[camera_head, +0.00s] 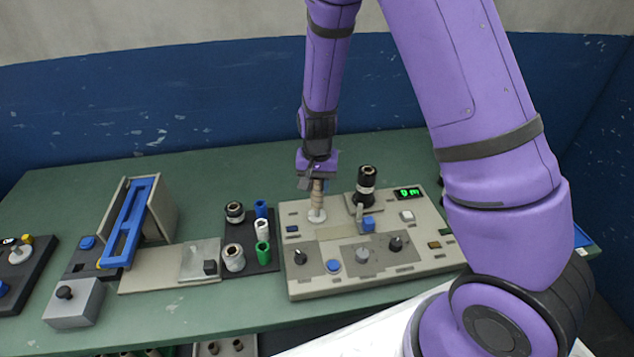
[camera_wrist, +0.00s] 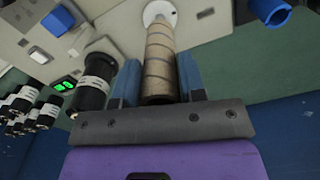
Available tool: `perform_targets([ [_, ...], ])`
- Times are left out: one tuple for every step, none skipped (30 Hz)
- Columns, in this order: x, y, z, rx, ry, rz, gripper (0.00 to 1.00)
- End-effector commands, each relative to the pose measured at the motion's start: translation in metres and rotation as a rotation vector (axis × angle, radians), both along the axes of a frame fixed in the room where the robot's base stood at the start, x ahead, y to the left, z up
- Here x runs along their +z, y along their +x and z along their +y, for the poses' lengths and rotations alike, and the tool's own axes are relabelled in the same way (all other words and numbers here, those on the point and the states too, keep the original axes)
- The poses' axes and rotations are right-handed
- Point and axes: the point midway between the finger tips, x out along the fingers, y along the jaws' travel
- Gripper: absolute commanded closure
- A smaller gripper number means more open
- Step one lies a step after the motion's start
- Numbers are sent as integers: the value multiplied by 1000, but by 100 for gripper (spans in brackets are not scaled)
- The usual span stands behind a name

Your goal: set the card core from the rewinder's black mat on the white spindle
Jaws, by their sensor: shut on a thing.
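My gripper (camera_wrist: 158,85) is shut on the brown, spiral-wound card core (camera_wrist: 160,60), held upright between its blue fingers. In the head view the core (camera_head: 318,190) stands below the gripper (camera_head: 317,178), over the console. The white spindle (camera_head: 317,216), with its round white flange, is directly under the core; the flange also shows beyond the core's far end in the wrist view (camera_wrist: 160,12). The core's lower end is at or very near the flange. I cannot tell whether it rests there.
The beige console (camera_head: 420,255) has knobs, blue buttons and a green display (camera_head: 408,193). To its left, a dark mat (camera_head: 262,267) holds dark-and-white rolls and blue, white and green cylinders. A blue-framed device (camera_head: 128,225) is farther left. The green table behind is clear.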

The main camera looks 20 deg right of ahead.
Motion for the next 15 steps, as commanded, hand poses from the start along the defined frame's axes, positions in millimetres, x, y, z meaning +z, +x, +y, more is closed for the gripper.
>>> perform_targets([
  [0, 0, 0, 0, 0, 0, 85],
  [0, 0, 0, 0, 0, 0, 85],
  [0, 0, 0, 0, 0, 0, 85],
  [0, 0, 0, 0, 0, 0, 85],
  [0, 0, 0, 0, 0, 0, 85],
  [-1, 0, 0, 0, 0, 0, 85],
  [-1, 0, 0, 0, 0, 0, 85],
  [-1, 0, 0, 0, 0, 0, 85],
  [-2, 0, 0, 0, 0, 0, 85],
  [-3, 0, 0, 0, 0, 0, 85],
  [-3, 0, 0, 0, 0, 0, 85],
  [-4, 0, 0, 0, 0, 0, 85],
  [-5, 0, 0, -1, 0, 0, 85],
  [-6, 0, 0, -1, 0, 0, 85],
  [-7, 0, -1, -1, 0, 0, 85],
])
